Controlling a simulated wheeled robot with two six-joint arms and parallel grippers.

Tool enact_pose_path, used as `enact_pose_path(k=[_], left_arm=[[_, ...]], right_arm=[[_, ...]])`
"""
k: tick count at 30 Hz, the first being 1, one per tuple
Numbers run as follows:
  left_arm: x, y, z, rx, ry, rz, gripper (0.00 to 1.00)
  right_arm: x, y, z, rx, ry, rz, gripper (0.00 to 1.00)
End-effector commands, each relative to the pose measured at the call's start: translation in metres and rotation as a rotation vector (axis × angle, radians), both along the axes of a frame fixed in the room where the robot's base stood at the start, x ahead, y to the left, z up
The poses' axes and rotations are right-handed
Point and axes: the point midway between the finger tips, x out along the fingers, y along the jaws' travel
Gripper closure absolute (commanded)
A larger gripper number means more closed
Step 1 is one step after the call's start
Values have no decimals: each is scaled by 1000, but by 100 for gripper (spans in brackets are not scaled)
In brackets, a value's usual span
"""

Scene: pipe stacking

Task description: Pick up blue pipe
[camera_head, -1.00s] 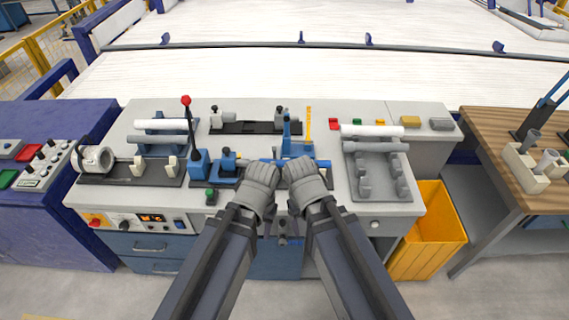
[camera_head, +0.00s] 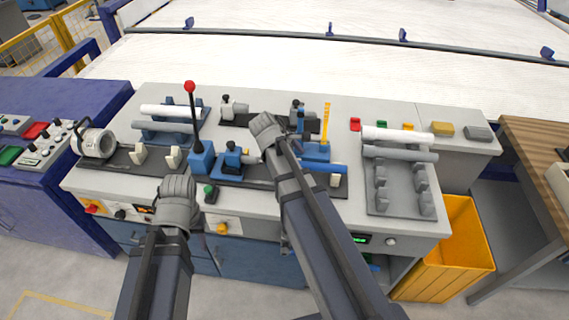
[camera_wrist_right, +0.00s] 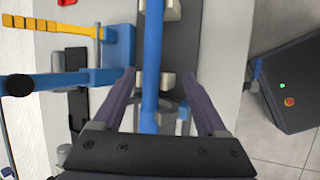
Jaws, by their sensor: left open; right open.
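The blue pipe (camera_head: 326,167) lies on the bench, its left part hidden behind my right arm. In the right wrist view the blue pipe (camera_wrist_right: 152,62) runs upright through the picture, between the fingers of my right gripper (camera_wrist_right: 158,85). These fingers are open, one on each side of it, with gaps showing. In the head view my right gripper (camera_head: 266,128) is over the middle of the bench, its fingers hidden. My left gripper (camera_head: 178,190) is at the bench's front edge, away from the pipe; its fingers are hard to make out.
A blue stand with a yellow upright (camera_head: 325,124) is beside the pipe. A red-knobbed lever (camera_head: 190,87) rises left of my right arm. A rack with a white pipe (camera_head: 394,135) and a grey pipe stands to the right. A yellow bin (camera_head: 452,250) is below right.

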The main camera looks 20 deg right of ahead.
Motion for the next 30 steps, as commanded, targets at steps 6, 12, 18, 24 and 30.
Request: enact_pose_path(k=[6,12,18,24,30], left_arm=[[0,0,-2,0,0,0,53],[0,0,-17,0,0,0,53],[0,0,-25,0,0,0,53],[0,0,-30,0,0,0,53],[0,0,-53,0,0,0,53]], right_arm=[[2,-7,-1,-12,7,11,25],[4,-13,-16,-11,7,10,25],[5,-19,-24,-11,7,10,25],[9,-21,-30,-10,7,9,25],[20,-30,-52,-10,7,8,25]])
